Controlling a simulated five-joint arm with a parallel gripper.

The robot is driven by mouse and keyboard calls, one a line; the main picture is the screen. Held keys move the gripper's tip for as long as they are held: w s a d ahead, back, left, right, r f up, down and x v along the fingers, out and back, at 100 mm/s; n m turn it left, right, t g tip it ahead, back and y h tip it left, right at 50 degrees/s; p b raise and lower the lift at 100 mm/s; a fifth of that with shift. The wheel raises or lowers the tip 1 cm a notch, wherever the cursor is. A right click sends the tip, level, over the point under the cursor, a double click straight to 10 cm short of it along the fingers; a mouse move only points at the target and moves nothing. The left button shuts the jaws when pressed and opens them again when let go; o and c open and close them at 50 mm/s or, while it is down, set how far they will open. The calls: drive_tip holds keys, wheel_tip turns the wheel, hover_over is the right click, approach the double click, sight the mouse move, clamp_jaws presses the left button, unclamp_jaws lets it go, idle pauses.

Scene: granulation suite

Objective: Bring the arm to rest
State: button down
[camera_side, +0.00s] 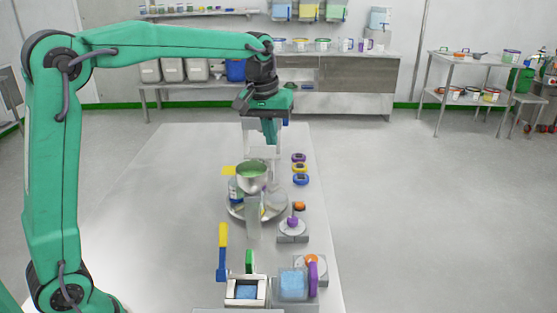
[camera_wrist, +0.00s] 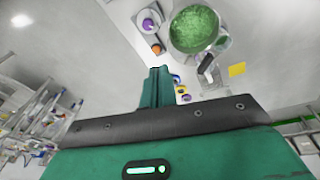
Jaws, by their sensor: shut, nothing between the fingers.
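My arm is green with dark joints and reaches across the side view from the left. My gripper (camera_side: 270,139) points down above the far part of the table (camera_side: 170,215), behind the metal bowl of green material (camera_side: 252,172). Its fingers are together with nothing between them. In the wrist view my gripper (camera_wrist: 156,75) also shows shut, and the bowl of green material (camera_wrist: 195,29) lies beyond it, apart from the fingers.
Purple and yellow rings (camera_side: 300,168), a small scale with a purple knob (camera_side: 292,228), and blue-filled containers (camera_side: 293,284) line the table's right side. The table's left side is clear.

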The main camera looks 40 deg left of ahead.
drive_tip(key=s+f+m+t, duration=0.1)
drive_tip(key=s+m, duration=0.2)
drive_tip(key=s, duration=0.9)
drive_tip(key=s+f+m+t, duration=0.2)
drive_tip(key=s, duration=1.1)
drive_tip(key=shift+s+d+f+m+t, duration=0.3)
drive_tip(key=shift+d+m, duration=0.1)
idle(1.2)
